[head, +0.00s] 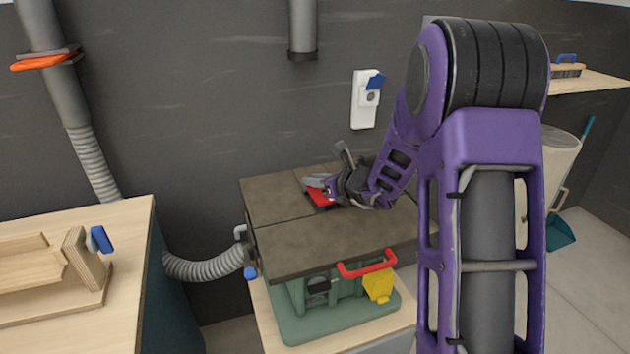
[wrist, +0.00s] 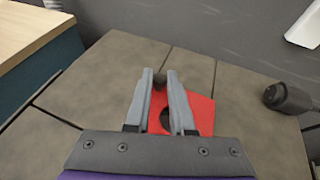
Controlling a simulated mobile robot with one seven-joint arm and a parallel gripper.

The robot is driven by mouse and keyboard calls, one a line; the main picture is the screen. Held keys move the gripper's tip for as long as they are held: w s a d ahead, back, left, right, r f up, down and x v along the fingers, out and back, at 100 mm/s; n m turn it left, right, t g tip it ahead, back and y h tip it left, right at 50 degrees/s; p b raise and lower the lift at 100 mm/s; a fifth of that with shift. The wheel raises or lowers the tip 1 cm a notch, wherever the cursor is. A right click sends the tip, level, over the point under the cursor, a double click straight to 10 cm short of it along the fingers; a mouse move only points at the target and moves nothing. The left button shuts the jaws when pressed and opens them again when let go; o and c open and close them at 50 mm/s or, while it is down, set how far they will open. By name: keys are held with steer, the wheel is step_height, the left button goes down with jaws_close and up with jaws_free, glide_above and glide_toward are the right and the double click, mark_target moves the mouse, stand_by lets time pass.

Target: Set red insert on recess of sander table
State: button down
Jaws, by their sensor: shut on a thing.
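The red insert (head: 319,198) is a flat red plate with a dark round hole, at the table top in the head view. In the wrist view the red insert (wrist: 203,104) shows between and to the right of my fingers. My gripper (wrist: 160,76) is shut on it, with a small dark part between the fingertips. The brown-grey top shows seams in the wrist view (wrist: 100,90). I cannot make out the recess, nor whether the insert touches the top.
A black knobbed handle (wrist: 288,98) stands at the right on the table. A red bar handle (head: 367,264) and a yellow part (head: 378,288) are at its front. A wooden bench (head: 120,235) is at the left, with a grey hose (head: 205,266) between. The tabletop's left is clear.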

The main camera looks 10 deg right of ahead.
steer(key=shift+f+b, duration=1.45)
steer(key=shift+b, duration=0.05)
stand_by(0.4)
steer(key=c, duration=0.7)
jaws_free()
steer(key=shift+r, duration=0.1)
steer(key=p+v, duration=0.1)
steer(key=v, duration=1.6)
steer(key=shift+s+d+p, duration=0.15)
steer(key=shift+d+p, duration=0.05)
steer(key=shift+p, duration=0.15)
